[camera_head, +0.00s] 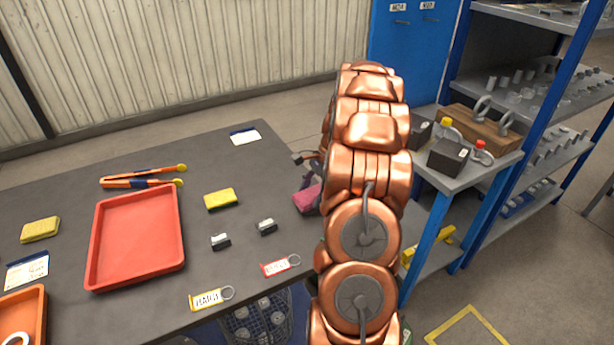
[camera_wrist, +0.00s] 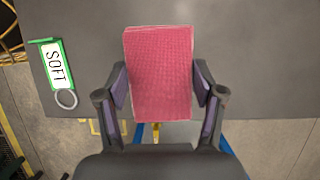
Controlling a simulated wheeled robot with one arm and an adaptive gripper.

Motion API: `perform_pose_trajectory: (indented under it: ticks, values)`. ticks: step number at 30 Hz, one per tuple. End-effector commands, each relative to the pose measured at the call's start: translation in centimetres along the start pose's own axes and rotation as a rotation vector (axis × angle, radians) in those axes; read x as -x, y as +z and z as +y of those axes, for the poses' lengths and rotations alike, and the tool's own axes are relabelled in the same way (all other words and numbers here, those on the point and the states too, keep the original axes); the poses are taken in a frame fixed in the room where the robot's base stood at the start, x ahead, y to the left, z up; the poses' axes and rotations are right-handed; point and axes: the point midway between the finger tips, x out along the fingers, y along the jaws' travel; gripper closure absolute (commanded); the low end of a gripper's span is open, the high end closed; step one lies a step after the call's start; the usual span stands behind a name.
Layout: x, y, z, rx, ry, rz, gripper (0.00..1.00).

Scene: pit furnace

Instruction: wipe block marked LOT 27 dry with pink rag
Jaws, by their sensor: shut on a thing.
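The pink rag (camera_wrist: 160,72) is a folded rectangular pad that fills the middle of the wrist view. My gripper (camera_wrist: 160,85) is shut on it, with one finger against each side. In the head view the rag (camera_head: 307,199) shows partly beside my arm, at the table's right end. My arm hides most of the gripper there. Two small grey metal blocks stand on the table, a left block (camera_head: 221,241) and a right block (camera_head: 267,226). No LOT 27 marking is readable on any block. The rag is apart from both blocks.
On the dark table (camera_head: 150,310) lie a red tray (camera_head: 137,236), orange tongs (camera_head: 143,178), yellow sponges (camera_head: 221,199), a yellow tag (camera_head: 207,300) and a red tag (camera_head: 277,267). Dark blocks (camera_head: 447,157) stand on the right shelf.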

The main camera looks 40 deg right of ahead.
Motion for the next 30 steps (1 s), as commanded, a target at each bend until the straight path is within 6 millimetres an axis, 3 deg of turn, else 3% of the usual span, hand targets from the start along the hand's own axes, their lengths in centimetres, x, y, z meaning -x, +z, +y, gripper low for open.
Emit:
perform_pose_trajectory:
  ticks: [3, 30]
  values:
    - [2.0, 0.9, -0.1, 0.005, -0.005, 0.005, 0.65]
    - [6.9, 3.9, -0.4, 0.016, 0.004, 0.002, 0.65]
